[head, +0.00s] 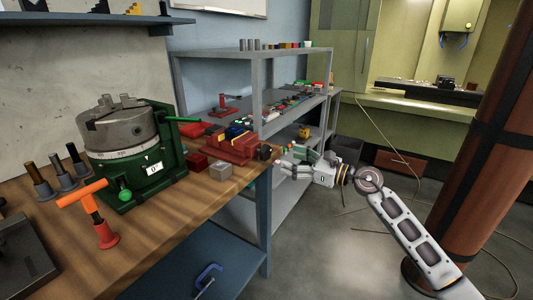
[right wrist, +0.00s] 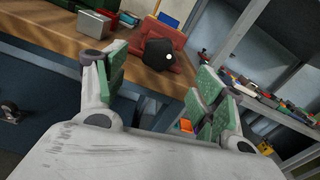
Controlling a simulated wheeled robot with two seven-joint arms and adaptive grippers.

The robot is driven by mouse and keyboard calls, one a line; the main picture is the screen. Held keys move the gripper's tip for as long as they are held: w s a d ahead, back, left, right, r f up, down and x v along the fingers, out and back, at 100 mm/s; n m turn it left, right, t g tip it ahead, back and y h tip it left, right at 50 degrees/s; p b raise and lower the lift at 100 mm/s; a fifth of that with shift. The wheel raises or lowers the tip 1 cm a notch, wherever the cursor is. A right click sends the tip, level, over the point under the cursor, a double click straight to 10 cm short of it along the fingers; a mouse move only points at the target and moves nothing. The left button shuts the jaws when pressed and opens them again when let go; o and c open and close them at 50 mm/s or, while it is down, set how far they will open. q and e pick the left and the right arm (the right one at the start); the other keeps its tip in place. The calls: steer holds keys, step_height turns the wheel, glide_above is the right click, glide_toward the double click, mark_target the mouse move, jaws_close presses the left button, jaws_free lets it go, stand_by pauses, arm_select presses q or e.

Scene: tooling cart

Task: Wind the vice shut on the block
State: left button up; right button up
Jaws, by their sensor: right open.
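The red vice (head: 232,147) sits at the right end of the wooden bench, with blue and yellow parts on top. I cannot tell clearly which of these is the block. Its black winding knob (head: 264,152) faces my right gripper (head: 286,163). In the right wrist view, the red vice (right wrist: 168,38) is at the top and the dark knob (right wrist: 158,53) stands between and beyond the fingertips. My right gripper (right wrist: 155,78) is open and empty, with green finger pads apart, just off the bench end. My left gripper is not in view.
A silver block (head: 220,170) and a red block (head: 197,162) lie left of the vice. A green rotary chuck (head: 130,150) and an orange T-handle (head: 88,205) stand further left. A grey shelf rack (head: 260,85) with small parts stands behind. Open floor lies right of the bench.

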mark_target(268, 152)
steer(key=x, duration=0.8)
steer(key=shift+b, duration=0.35)
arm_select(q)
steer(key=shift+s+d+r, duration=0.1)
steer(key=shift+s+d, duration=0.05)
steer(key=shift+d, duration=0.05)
arm_select(e)
steer(key=shift+x, duration=1)
steer(key=c, duration=1)
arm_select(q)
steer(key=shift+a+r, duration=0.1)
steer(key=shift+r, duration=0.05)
